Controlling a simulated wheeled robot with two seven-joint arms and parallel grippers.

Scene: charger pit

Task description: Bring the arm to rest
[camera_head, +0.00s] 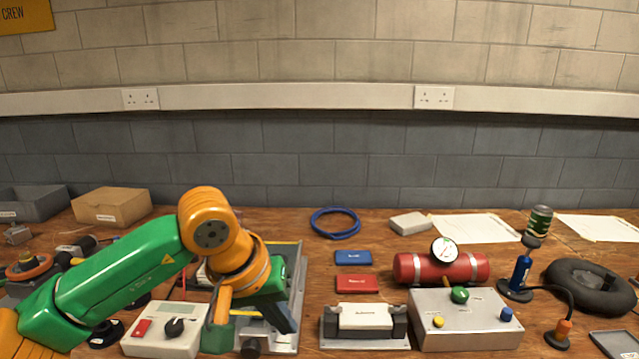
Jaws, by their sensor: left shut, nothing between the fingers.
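My left arm, green and orange, comes in from the left and bends down over the left middle of the wooden bench. My left gripper (287,322) is dark and shut, with nothing seen held in it. It points down in front of a grey metal fixture (292,262), partly hiding it. I cannot tell whether the fingertips touch the fixture. My right arm and gripper are not in view.
A white meter box (165,338) stands left of the gripper. A cradle with a white block (365,317), a grey button box (466,335) and a red cylinder (412,268) stand to the right. A blue cable coil (335,223) lies behind. Bare wood (385,225) shows at back middle.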

